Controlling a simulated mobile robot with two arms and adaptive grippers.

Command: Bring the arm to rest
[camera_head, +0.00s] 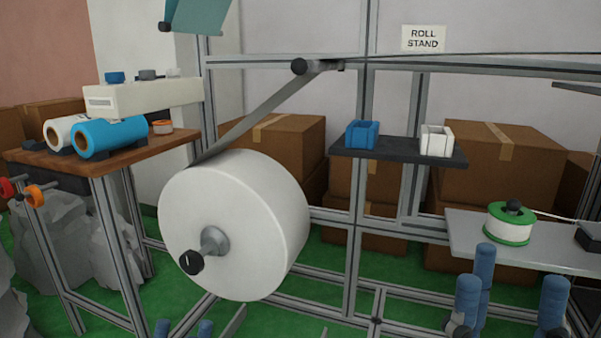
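My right gripper (515,285) is at the lower right, in front of the stand. Its blue fingers point up and stand apart with nothing between them, so it is open and empty. It is apart from the big white roll and below the grey shelf's spool. My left gripper (184,328) shows only as blue fingertips at the bottom edge, below the roll. The tips are apart with nothing seen between them. The rest of that gripper and both arms are out of the frame.
A large white roll (250,215) hangs on the metal frame (357,250). A side table (75,160) with smaller rolls stands left. A dark shelf (400,152) holds blue and white bins. A grey shelf (480,242) holds a green-white spool (509,228). Cardboard boxes (500,165) stand behind.

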